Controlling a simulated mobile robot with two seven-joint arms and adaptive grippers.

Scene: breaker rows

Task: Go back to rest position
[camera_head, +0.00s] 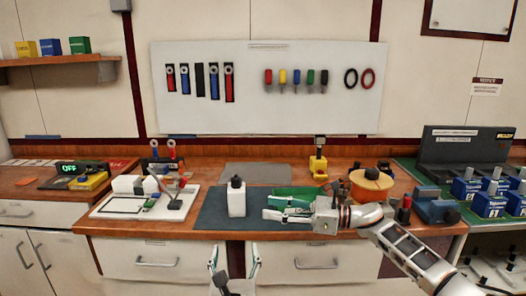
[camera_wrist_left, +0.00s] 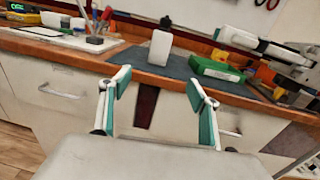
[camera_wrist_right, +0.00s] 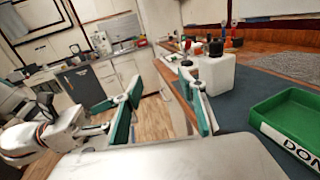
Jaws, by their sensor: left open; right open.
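My left gripper (camera_head: 234,262) is low in front of the bench drawers in the head view. Its two fingers stand apart with nothing between them, as the left wrist view (camera_wrist_left: 158,92) also shows. My right gripper (camera_head: 278,207) reaches in from the right, over the bench by the green tray (camera_head: 297,194), and partly hides it. In the right wrist view (camera_wrist_right: 163,92) its fingers are spread and empty, with the green tray (camera_wrist_right: 292,118) to their right. I cannot tell how high it is above the bench.
A white bottle with a black cap (camera_head: 236,200) stands on the dark mat (camera_head: 212,216), left of my right gripper. An orange spool (camera_head: 371,186) and a red-topped item (camera_head: 404,210) are near my right arm. A white board (camera_head: 104,208) with tools lies left.

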